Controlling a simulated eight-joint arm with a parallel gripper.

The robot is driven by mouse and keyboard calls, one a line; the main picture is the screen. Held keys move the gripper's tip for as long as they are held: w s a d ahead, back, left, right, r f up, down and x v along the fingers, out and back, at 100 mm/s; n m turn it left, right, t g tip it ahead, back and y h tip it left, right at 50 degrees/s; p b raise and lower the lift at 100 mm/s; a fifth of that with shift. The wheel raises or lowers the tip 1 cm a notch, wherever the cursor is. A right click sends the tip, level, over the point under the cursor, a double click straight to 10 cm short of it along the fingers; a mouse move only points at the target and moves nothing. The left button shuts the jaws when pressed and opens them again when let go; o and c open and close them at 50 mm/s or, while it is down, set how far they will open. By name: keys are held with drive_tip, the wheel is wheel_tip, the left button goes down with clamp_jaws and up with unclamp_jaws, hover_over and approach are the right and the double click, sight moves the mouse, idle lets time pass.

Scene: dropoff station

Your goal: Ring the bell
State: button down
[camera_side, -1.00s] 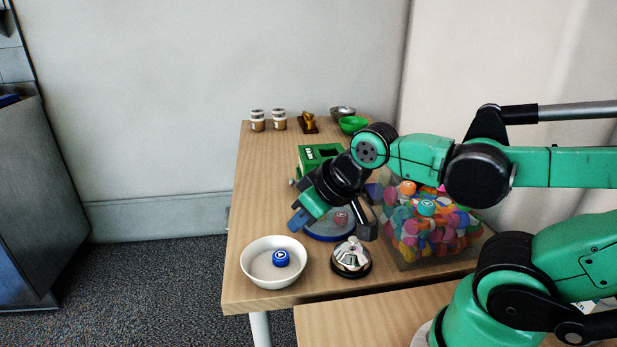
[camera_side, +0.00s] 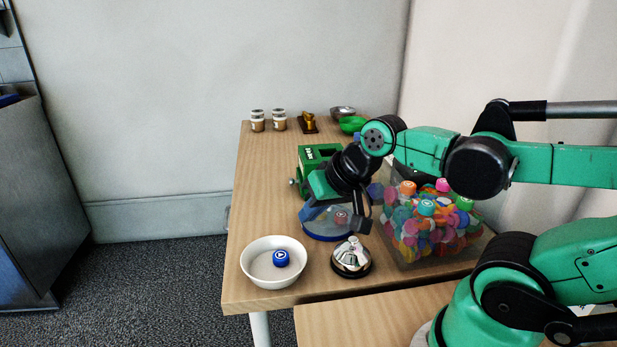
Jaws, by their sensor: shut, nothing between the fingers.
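The bell (camera_side: 351,259) is a silver call bell on a dark round base. It stands near the front of the wooden table, right of the white bowl. My gripper (camera_side: 360,222) is behind and a little above the bell in the picture, apart from it. It is shut and empty. My wrist partly hides the view of the fingers, and the exact height above the bell is hard to tell.
The white bowl (camera_side: 257,282) holds a blue button-like piece (camera_side: 281,258). A clear bin (camera_side: 408,262) of colourful pieces stands right.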

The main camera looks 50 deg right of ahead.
sight(356, 239)
drive_tip(key=s+d+r+m, duration=0.2)
drive_tip(key=d+m, duration=0.7)
drive_tip(key=m, duration=1.4)
drive_tip(key=shift+s+d+r, duration=0.15)
drive_tip(key=shift+s+r, duration=0.05)
drive_tip(key=shift+s, duration=0.45)
drive_tip(key=shift+f, duration=4.45)
drive_tip(key=shift+f, duration=0.1)
drive_tip(key=shift+f, duration=0.3)
